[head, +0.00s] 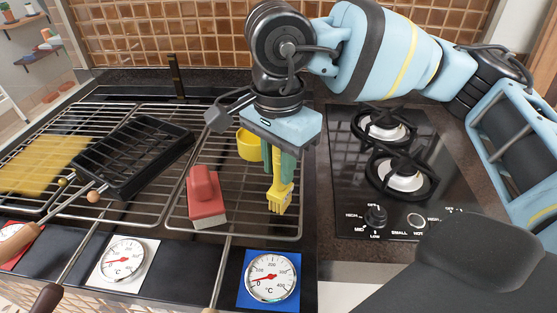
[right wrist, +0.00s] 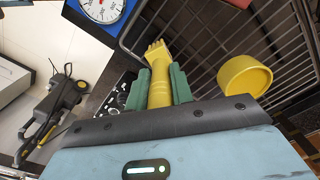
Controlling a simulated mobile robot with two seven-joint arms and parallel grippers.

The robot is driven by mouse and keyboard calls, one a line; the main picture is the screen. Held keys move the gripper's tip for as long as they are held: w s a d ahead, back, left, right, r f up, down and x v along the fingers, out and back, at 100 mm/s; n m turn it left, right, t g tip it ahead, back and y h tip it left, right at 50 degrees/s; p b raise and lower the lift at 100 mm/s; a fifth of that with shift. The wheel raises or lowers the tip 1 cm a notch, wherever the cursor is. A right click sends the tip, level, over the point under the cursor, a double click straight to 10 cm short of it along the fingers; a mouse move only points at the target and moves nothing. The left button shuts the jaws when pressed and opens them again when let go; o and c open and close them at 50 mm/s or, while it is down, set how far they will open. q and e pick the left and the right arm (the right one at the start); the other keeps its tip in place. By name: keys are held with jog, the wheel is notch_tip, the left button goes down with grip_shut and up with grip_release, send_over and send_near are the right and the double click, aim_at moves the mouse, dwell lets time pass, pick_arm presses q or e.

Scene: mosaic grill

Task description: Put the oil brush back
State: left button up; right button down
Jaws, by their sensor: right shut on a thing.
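The yellow oil brush (head: 281,196) points bristles-down over the right grill rack in the head view. My right gripper (head: 277,162) is shut on its handle with green fingers. The brush (right wrist: 158,70) also shows between the green fingers of my right gripper (right wrist: 158,88) in the right wrist view. A yellow round cup (head: 248,145) is on the rack just left of the gripper, and it shows at the right of the wrist view (right wrist: 245,82). I cannot tell whether the bristles touch the rack. My left gripper is not in view.
A red scrub brush (head: 206,194) lies on the right rack (head: 250,230). A black grill basket (head: 132,160) and a yellow mat-like piece (head: 42,163) are on the left racks. Round dials (head: 271,277) line the front. A gas hob (head: 385,180) stands right of the rack.

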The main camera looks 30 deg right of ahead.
jog(key=shift+f, duration=0.1)
jog(key=c, duration=1.2)
grip_release()
jog(key=shift+c, duration=0.2)
notch_tip(320, 180, up, 12)
jog(key=shift+r+p, duration=0.15)
jog(key=shift+p, duration=0.2)
